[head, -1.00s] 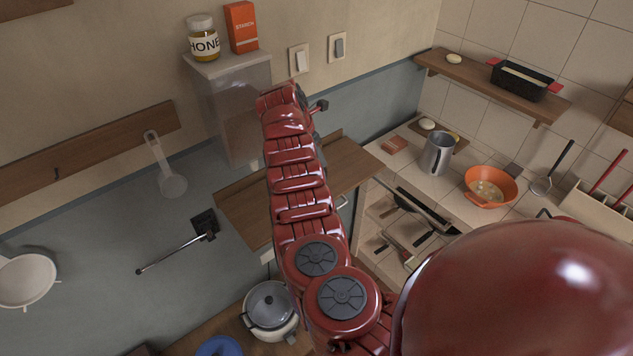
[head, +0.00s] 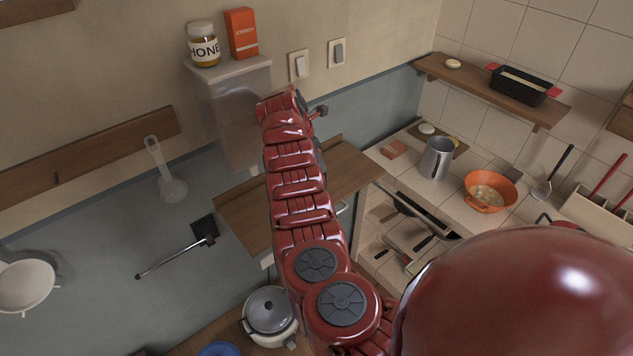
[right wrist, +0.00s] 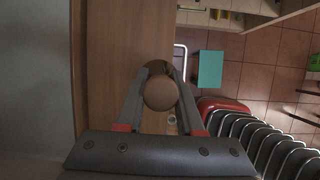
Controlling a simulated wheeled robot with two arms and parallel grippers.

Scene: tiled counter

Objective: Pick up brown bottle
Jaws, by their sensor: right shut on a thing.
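The brown bottle (right wrist: 160,95) shows in the right wrist view as a round brown shape seen end-on. My right gripper (right wrist: 161,72) is shut on it, with one finger on each side. Most of the bottle's body is hidden from this angle. In the head view my red right arm reaches up over the wooden shelf, and I cannot make out the bottle or the gripper there. My left gripper is not in view.
A wooden shelf (head: 240,216) lies beneath my arm. A cabinet (head: 230,115) holding a honey jar (head: 203,46) and a starch box (head: 241,33) is close behind.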

